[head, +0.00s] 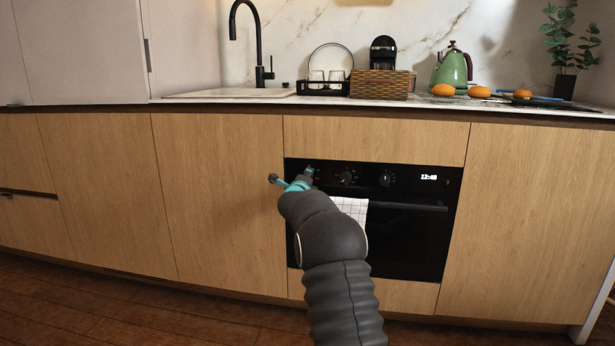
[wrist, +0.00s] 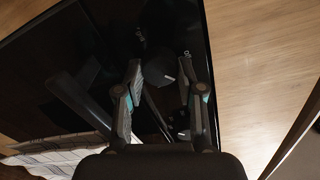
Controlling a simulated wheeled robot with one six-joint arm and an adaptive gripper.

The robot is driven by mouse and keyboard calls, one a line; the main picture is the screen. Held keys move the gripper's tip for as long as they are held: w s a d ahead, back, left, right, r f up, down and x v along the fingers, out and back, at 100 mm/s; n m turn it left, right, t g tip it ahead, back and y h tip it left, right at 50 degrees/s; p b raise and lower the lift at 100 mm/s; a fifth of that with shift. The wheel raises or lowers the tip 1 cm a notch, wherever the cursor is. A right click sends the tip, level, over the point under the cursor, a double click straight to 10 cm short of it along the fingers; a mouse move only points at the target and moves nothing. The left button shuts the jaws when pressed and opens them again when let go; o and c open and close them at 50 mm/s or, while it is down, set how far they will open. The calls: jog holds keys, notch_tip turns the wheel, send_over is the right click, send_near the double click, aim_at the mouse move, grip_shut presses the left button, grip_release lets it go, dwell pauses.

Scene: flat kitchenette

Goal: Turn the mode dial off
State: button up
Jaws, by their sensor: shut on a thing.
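The black oven's control panel (head: 412,178) carries round black dials. A middle dial (head: 346,178) and a right dial (head: 386,178) show clear of my arm. My gripper (head: 305,178) is at the left end of the panel, over the leftmost dial, which it mostly hides in the head view. In the wrist view, my gripper (wrist: 160,66) has a finger on each side of a dark round dial (wrist: 158,72) and is shut on it.
A checked towel (head: 352,207) hangs from the oven handle (head: 410,206), just below and right of my gripper. Wooden cabinet fronts (head: 215,195) flank the oven. The counter above holds a green kettle (head: 452,68) and other items. The floor in front is clear.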

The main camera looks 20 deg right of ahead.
jog(key=shift+n+p, duration=2.25)
jog(key=shift+n, duration=2.45)
jog(key=o, duration=1.1)
jog(key=shift+o, duration=0.2)
jog(key=shift+s+a, duration=0.1)
jog(key=shift+s+a+r, duration=0.1)
jog(key=shift+s+a, duration=0.05)
jog(key=shift+s, duration=0.15)
jog(key=v, duration=1.1)
